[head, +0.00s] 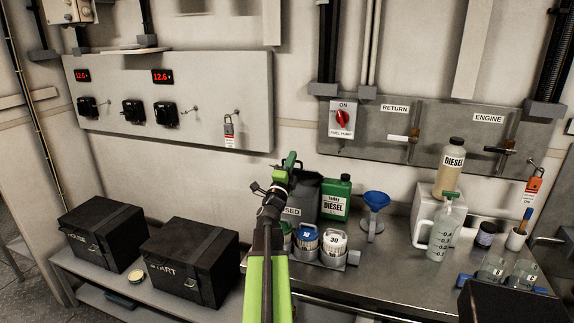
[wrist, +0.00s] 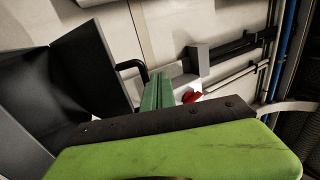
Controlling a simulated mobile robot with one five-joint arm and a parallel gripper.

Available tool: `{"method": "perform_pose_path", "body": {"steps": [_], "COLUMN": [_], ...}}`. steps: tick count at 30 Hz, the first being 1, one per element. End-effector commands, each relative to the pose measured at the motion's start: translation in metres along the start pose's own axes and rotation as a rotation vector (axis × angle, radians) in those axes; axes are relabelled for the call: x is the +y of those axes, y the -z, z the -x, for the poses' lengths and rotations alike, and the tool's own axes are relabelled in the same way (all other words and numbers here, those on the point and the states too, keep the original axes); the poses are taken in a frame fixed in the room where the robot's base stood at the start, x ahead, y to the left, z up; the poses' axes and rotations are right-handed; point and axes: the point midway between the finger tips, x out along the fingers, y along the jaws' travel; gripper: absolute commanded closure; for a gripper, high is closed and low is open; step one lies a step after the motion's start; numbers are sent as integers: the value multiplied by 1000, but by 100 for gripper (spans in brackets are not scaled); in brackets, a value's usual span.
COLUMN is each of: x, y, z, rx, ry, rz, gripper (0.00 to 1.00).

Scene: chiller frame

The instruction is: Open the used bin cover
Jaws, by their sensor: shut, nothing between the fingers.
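The used bin (head: 308,192) is a dark grey container on the bench in the head view, its label partly covered so that only "SED" reads. My arm and gripper hide its left part. My gripper (head: 290,163), with green fingers, is above and in front of the bin's upper left, shut and empty. In the wrist view the gripper fingers (wrist: 158,92) point up the picture, and dark grey panels (wrist: 105,62) stand close on their left, probably parts of the bin. I cannot tell how far its cover is open or whether my fingers touch it.
A green diesel can (head: 336,200) stands right beside the bin, with a blue funnel (head: 375,215) farther right. Filters in a holder (head: 333,245) sit in front. Black boxes (head: 190,262) stand to the left. The fuel panel (head: 440,135) is on the wall behind.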

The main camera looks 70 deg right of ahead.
Motion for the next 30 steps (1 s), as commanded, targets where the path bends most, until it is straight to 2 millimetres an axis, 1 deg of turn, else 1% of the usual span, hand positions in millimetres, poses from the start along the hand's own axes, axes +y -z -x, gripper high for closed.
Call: {"method": "perform_pose_path", "body": {"steps": [1, 3, 7, 10, 17, 18, 21, 30], "x": [-2, -2, 0, 1, 2, 6, 3, 3], "y": [0, 0, 0, -2, -3, 7, 4, 6], "z": [-14, -24, -35, -37, -37, -45, -40, -43], "rx": [1, 1, -2, -4, -7, 5, 1, 5], "ry": [0, 0, -2, -3, -5, -5, -7, -14], "rz": [2, 1, -1, -1, -3, 3, 0, 1], "gripper": [100, 100, 100, 100, 100, 100, 100, 100]}}
